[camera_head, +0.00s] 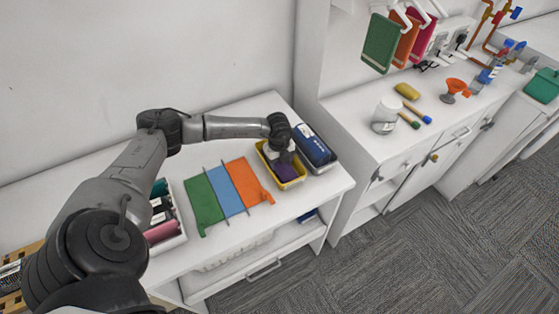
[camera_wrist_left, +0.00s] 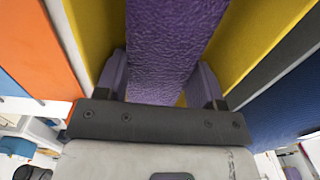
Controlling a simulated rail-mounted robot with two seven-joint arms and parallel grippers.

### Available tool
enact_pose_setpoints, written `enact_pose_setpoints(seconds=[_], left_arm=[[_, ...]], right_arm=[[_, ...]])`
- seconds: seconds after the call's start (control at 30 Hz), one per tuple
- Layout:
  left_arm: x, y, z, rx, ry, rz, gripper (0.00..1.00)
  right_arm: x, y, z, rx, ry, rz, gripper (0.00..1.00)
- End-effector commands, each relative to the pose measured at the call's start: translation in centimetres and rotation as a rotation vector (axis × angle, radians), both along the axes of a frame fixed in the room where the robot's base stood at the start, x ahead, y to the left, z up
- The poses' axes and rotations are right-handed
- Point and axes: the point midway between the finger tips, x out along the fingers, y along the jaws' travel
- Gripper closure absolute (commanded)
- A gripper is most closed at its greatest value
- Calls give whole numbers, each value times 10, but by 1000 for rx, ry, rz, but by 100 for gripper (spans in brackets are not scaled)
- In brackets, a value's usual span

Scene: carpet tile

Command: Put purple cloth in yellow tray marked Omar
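The yellow tray (camera_head: 301,179) stands near the right end of the white table, and its yellow walls also show in the left wrist view (camera_wrist_left: 262,40). No name can be read on it. The purple cloth (camera_head: 286,172) is down between the tray's walls. In the left wrist view the folded cloth (camera_wrist_left: 170,45) fills the space between my left fingers. My left gripper (camera_head: 281,157) reaches down over the tray and its fingers touch the cloth on both sides. Whether the cloth rests on the tray bottom is hidden. My right gripper is not in view.
A grey tray with a dark blue item (camera_head: 316,148) stands close to the right of the yellow tray. A white bin (camera_head: 171,240) with several items stands farther left. A cabinet wall rises behind.

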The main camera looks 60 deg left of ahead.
Motion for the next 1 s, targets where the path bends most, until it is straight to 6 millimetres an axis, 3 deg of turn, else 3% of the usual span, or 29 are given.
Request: enact_pose_setpoints(seconds=[0.1,0.43,1.0], left_arm=[[0,0,0,0,0,0,28],[0,1,11,0,-3,1,28],[-1,0,105,1,-2,0,28]], right_arm=[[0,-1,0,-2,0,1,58],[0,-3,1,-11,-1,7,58],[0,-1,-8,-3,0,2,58]])
